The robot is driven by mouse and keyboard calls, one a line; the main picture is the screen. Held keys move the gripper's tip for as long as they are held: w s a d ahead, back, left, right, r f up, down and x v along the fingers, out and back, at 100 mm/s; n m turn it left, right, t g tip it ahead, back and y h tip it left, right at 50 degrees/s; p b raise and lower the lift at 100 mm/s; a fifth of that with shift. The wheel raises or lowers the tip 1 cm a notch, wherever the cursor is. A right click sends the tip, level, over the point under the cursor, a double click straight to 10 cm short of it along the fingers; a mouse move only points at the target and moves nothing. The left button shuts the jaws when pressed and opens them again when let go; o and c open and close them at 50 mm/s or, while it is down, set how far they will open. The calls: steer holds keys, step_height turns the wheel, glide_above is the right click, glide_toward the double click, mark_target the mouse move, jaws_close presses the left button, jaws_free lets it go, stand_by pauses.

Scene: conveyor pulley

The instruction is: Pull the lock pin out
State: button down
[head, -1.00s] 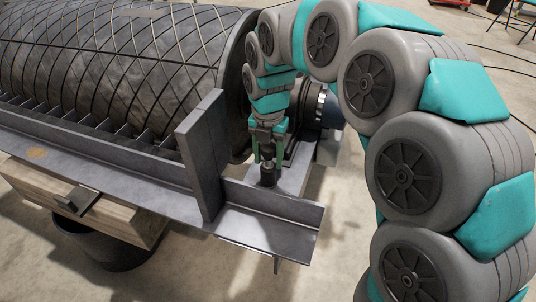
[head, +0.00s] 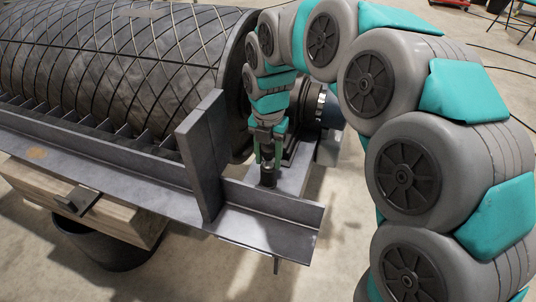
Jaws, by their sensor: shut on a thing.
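My gripper (head: 267,163) points down at the end of the frame, with its green fingers on both sides of a dark lock pin. The fingers are shut on the dark head of the lock pin (head: 268,178), just behind the front flange of the steel frame (head: 268,205). The pin stands upright. A thin dark end (head: 277,265) shows below the frame's lower edge, roughly in line with the pin. The part of the pin inside the frame is hidden.
The large pulley drum (head: 130,65) with a diamond-pattern surface lies behind the frame. An upright steel plate (head: 203,155) stands just left of my gripper. A wooden block (head: 85,200) and a black bucket (head: 105,245) are below. Floor at the front right is clear.

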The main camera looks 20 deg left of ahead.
mark_target(268, 146)
steer(key=shift+r+p, duration=0.5)
steer(key=shift+r, duration=0.2)
stand_by(0.9)
steer(key=shift+r+p, duration=1.3)
steer(key=shift+r, duration=1.15)
steer(key=shift+r+p, duration=0.35)
steer(key=shift+r, duration=2.15)
